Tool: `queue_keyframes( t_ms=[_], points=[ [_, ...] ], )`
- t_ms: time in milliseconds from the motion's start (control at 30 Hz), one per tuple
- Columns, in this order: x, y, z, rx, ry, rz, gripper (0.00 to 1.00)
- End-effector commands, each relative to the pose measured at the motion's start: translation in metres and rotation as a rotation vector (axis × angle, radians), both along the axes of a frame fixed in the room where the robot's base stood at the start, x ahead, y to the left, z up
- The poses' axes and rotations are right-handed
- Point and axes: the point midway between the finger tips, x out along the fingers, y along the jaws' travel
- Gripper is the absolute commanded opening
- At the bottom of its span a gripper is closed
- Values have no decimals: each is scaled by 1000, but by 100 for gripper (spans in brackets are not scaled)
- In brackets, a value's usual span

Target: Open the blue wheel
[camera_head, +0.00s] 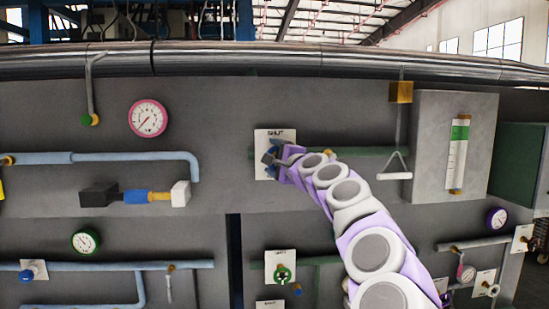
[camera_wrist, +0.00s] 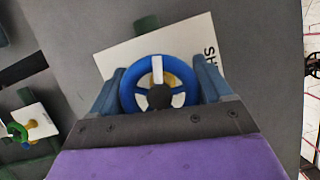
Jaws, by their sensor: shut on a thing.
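In the head view the plate (camera_head: 262,143) reads "SHUT", and the wheel is mostly hidden behind my gripper (camera_head: 273,156). In the wrist view my gripper (camera_wrist: 160,90) has one blue finger on each side of the wheel, and it is shut on the rim. My arm reaches up to it from the lower right.
A green pipe (camera_head: 365,151) runs right from the plate. A white T-handle (camera_head: 395,170) hangs farther right, beside a grey box (camera_head: 425,145). A green wheel (camera_head: 282,274) sits below. A pink gauge (camera_head: 148,118) and a light blue pipe (camera_head: 120,157) are on the left.

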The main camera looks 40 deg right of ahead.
Motion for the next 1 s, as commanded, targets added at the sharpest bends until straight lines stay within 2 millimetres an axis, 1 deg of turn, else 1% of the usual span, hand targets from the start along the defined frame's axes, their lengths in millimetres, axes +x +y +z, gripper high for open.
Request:
queue_keyframes(
  t_ms=[33,167,200,400,433,767,867,1000],
  points=[
    [1,0,-3,2,5,2,48],
    [1,0,-3,2,5,2,48],
    [1,0,-3,2,5,2,80],
    [1,0,-2,1,3,1,99],
    [1,0,-2,1,2,1,100],
    [-5,2,0,1,-1,0,100],
    [-14,2,0,1,-1,-1,100],
    [-33,6,-1,0,-2,2,100]
  ],
)
